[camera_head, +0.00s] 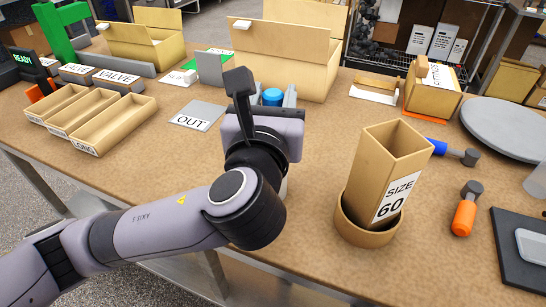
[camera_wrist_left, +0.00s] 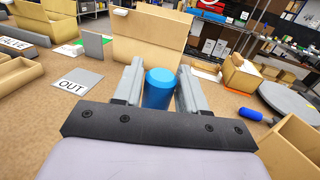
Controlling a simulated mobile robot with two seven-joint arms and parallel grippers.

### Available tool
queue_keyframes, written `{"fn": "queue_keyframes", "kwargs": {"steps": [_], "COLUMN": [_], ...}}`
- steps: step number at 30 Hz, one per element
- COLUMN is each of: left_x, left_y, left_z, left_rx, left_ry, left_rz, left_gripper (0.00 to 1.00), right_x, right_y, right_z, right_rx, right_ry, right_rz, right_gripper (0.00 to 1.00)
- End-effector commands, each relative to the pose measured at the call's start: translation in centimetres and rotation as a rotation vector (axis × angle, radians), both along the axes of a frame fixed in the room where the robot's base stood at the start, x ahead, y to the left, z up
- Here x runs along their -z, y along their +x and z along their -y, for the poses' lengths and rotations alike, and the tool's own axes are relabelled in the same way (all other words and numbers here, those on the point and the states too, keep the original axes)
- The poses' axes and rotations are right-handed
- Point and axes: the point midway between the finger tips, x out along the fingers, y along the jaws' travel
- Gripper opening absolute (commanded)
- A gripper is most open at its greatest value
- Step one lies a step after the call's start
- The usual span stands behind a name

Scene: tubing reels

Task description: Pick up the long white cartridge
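My left gripper (camera_head: 272,92) is over the table's middle, and its wrist hides what lies below it in the head view. Its two fingers (camera_wrist_left: 162,75) are apart, one on each side of a blue cylinder (camera_wrist_left: 160,88). The blue top (camera_head: 272,97) also shows in the head view. I cannot tell whether the fingers touch it; its lower part is hidden. A long low white piece (camera_head: 373,96) lies beside a tan strip, right of the gripper and apart from it. I cannot tell whether either is the white cartridge. My right gripper is out of view.
Large open cartons (camera_head: 290,60) stand behind the gripper. An OUT card (camera_head: 198,116) and tan trays (camera_head: 112,124) lie left. A SIZE 60 box (camera_head: 375,175) stands in a round holder at right. Blue-handled (camera_head: 436,145) and orange-handled (camera_head: 464,217) tools lie further right.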

Motion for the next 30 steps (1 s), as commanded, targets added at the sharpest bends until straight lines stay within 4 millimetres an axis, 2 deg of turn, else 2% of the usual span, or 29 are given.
{"fn": "queue_keyframes", "kwargs": {"steps": [1, 3, 14, 17, 24, 30], "left_x": [0.0, 0.0, -0.5, -1.9, -6.8, -9.5], "left_y": [0.0, 0.0, 0.0, 0.0, -0.1, -0.1], "left_z": [0.0, 0.0, 0.0, 0.1, 0.1, 0.0], "left_rx": [0.000, 0.000, 0.001, 0.002, 0.003, 0.001], "left_ry": [0.000, 0.000, -0.003, -0.004, -0.005, -0.003], "left_rz": [0.000, 0.000, 0.004, 0.007, 0.008, 0.006], "left_gripper": [0.23, 0.01, 0.00, 0.00, 0.00, 0.00], "right_x": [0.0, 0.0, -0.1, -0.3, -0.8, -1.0], "right_y": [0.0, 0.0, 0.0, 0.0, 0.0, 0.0], "right_z": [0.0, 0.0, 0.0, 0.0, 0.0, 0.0], "right_rx": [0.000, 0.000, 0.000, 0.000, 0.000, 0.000], "right_ry": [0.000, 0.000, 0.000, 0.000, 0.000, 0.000], "right_rz": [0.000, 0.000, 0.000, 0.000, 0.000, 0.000], "right_gripper": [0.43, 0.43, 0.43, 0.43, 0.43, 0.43]}}
